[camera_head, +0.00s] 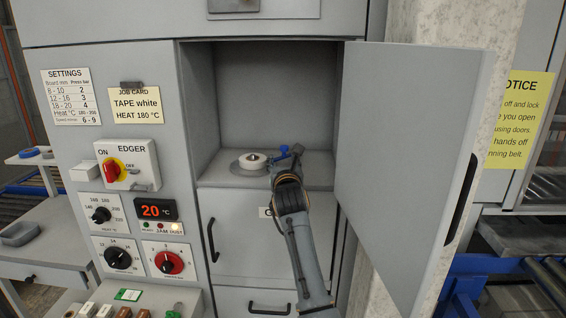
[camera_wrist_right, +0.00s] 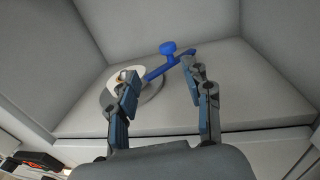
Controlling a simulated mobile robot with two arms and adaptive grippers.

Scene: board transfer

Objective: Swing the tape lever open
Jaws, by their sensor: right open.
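The blue tape lever (camera_head: 283,150) is inside the open compartment of the grey machine, beside a white tape roll (camera_head: 252,159) on a round grey plate. In the right wrist view the lever, with its upright knob (camera_wrist_right: 168,48), reaches from near the roll (camera_wrist_right: 116,78) towards the right finger. My right gripper (camera_head: 287,168) is at the compartment's front edge. In the wrist view it (camera_wrist_right: 160,78) is open, its fingers apart and the lever beyond and partly between them. The left finger hides part of the roll. I cannot tell whether the right finger touches the lever. My left gripper is out of view.
The compartment door (camera_head: 405,150) stands open to the right of my right arm. A control panel (camera_head: 130,190) with knobs is on the left. A closed lower door (camera_head: 240,235) and a drawer are below. The compartment (camera_head: 275,100) is empty above the roll.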

